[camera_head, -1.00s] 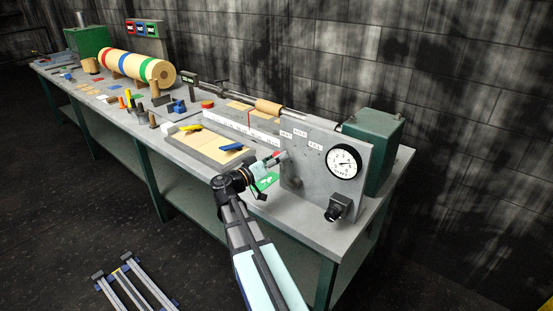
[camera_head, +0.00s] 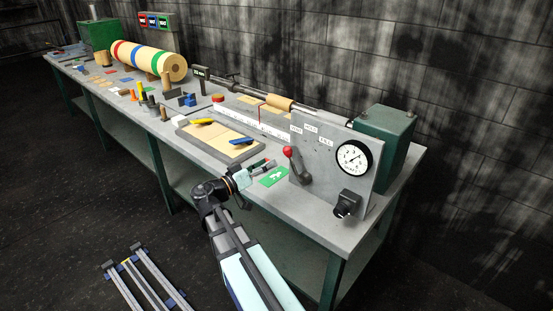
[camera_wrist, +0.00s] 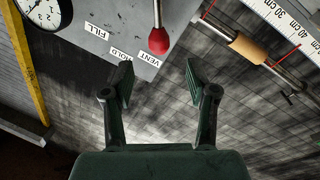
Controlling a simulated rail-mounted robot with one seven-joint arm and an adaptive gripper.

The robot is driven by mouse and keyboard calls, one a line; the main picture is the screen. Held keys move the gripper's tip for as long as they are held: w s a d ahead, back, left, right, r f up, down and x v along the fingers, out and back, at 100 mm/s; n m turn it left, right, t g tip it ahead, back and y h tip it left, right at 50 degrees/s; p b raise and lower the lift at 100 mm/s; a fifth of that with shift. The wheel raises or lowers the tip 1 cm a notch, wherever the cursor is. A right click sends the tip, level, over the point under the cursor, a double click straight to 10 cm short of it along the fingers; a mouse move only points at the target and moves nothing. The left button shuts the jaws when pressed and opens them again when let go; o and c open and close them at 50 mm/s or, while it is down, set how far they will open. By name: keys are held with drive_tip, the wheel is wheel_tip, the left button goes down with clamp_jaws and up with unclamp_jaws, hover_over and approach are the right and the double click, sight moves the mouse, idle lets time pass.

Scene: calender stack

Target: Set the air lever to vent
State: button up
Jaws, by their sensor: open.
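In the wrist view the red knob (camera_wrist: 158,40) is beside the VENT label (camera_wrist: 157,14), away from HOLD (camera_wrist: 119,54) and FILL (camera_wrist: 97,31). My gripper (camera_head: 267,165) is open and empty, left of the knob and apart from it. In the wrist view my gripper (camera_wrist: 158,75) has its fingers spread, with the knob beyond them.
A round gauge (camera_head: 354,159) and a black knob (camera_head: 347,204) are on the panel right of the lever. A green card (camera_head: 273,177) lies on the bench below my gripper. A tray (camera_head: 190,133) with yellow and blue tools lies to the left.

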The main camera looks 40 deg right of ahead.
drive_tip(key=shift+a+f, duration=0.1)
drive_tip(key=shift+a, duration=1.15)
